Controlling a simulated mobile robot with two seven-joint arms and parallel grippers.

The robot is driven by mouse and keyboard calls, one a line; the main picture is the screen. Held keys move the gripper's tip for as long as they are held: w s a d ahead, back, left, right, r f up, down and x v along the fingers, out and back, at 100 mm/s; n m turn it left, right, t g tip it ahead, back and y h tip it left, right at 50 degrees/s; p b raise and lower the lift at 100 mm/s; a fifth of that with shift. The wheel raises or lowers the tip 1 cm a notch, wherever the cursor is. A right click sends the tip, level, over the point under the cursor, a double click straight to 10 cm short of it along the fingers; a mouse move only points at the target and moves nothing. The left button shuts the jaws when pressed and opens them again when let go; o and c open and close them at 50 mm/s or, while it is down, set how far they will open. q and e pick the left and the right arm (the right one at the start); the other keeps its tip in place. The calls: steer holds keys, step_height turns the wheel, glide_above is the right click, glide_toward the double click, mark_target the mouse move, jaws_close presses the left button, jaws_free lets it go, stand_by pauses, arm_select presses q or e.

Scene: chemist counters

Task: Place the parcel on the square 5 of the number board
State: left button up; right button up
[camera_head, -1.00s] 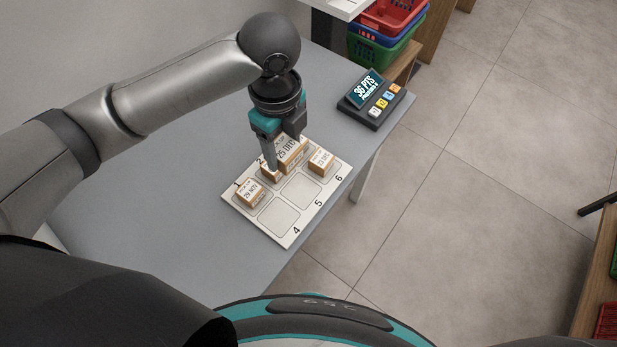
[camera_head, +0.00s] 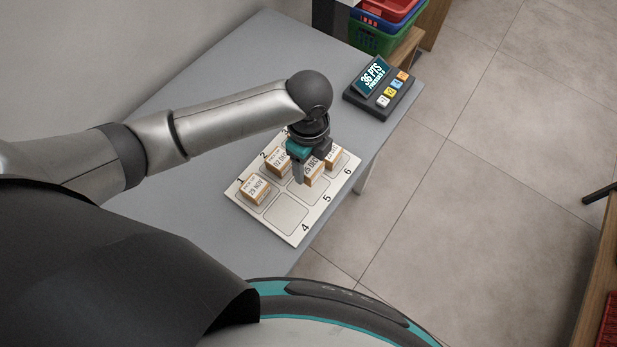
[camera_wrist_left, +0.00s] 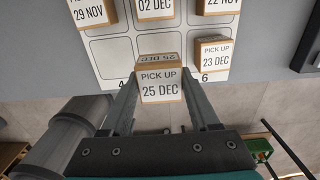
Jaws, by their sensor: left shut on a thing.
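The parcel (camera_head: 314,171), a small brown box with a white "25 DEC" label, is between the fingers of my left gripper (camera_head: 307,172), which is shut on it. The number board (camera_head: 274,230) is white with two rows of squares. The gripper and parcel are over square 5, partly covering it; the wrist view shows bare square 5 (camera_wrist_left: 160,46) just behind the parcel (camera_wrist_left: 161,87). I cannot tell whether the parcel touches the board. The figure 5 (camera_head: 327,198) shows at the board's edge in the head view. My right gripper is not in view.
Other parcels stand on squares 1 (camera_head: 255,191), 2 (camera_head: 276,163), 3 (camera_wrist_left: 215,5) and 6 (camera_wrist_left: 213,54). Square 4 (camera_head: 285,214) is bare. A dark console (camera_head: 380,95) with coloured keys and a display sits at the counter's far right. Open floor lies to the right.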

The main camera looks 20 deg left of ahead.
mark_target(308, 164)
arm_select(q)
steer(key=shift+f+b, duration=0.6)
steer(key=shift+f, duration=2.6)
steer(key=shift+f, duration=0.15)
steer(key=o, duration=1.4)
steer(key=shift+o, duration=0.2)
step_height(308, 164, up, 12)
steer(key=p, duration=0.2)
steer(key=shift+r+p, duration=0.2)
steer(key=shift+p, duration=0.1)
